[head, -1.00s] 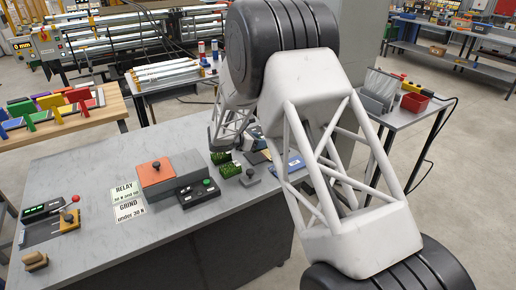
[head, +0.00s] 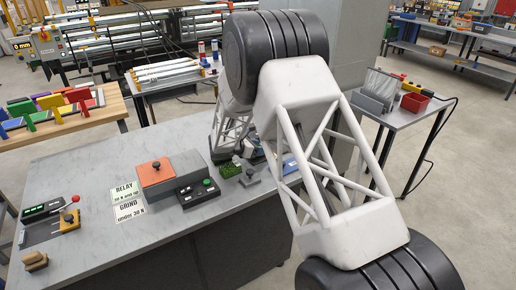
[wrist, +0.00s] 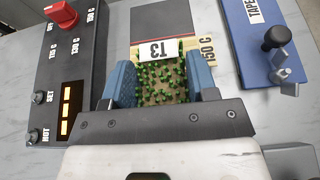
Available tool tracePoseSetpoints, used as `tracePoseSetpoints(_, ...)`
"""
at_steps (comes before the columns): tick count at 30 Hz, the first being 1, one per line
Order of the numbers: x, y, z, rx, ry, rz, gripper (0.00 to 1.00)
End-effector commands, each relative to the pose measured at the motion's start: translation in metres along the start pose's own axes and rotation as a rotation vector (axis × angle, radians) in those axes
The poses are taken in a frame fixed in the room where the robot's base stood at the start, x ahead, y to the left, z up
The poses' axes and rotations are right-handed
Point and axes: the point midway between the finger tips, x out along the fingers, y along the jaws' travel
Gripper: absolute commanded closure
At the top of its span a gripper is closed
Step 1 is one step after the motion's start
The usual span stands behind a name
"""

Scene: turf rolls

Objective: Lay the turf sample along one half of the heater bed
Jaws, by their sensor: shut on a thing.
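In the head view, green turf (head: 228,169) shows by the controls, while my arm hides most of the bed.
A dark control box (wrist: 72,75) with temperature marks, a knob and orange lights stands left of the bed. A blue TAPE plate (wrist: 262,45) with a black knob is at the right. An orange-topped box (head: 157,173) and RELAY and GRIND signs lie further left.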

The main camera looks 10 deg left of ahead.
Motion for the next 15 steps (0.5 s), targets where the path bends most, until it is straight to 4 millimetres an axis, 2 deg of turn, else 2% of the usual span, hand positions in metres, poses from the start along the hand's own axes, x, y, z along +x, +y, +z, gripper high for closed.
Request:
tracePoseSetpoints(1, 0.0004, -0.0001, -0.0009, 0.000, 0.000, 0.000, 0.46)
tracePoseSetpoints(6, 0.0003, 0.0000, -0.0007, 0.000, 0.000, 0.000, 0.22)
tracePoseSetpoints(15, 0.0000, -0.0001, -0.0001, 0.000, 0.000, 0.000, 0.22)
